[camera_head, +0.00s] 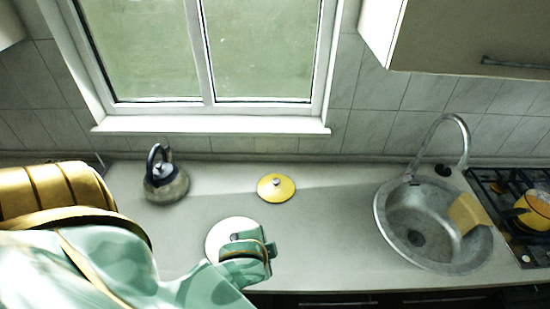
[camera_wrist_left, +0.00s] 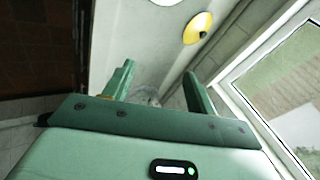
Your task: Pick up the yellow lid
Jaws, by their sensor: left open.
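My right gripper is in neither view.
A white round lid or plate (camera_head: 218,232) lies partly hidden behind my left gripper. A kettle (camera_head: 166,186) stands to the left. A sink (camera_head: 382,220) with a tall tap (camera_head: 464,140) and a hob with a yellow pot (camera_head: 536,212) are right. Counter between yellow lid and sink is clear.

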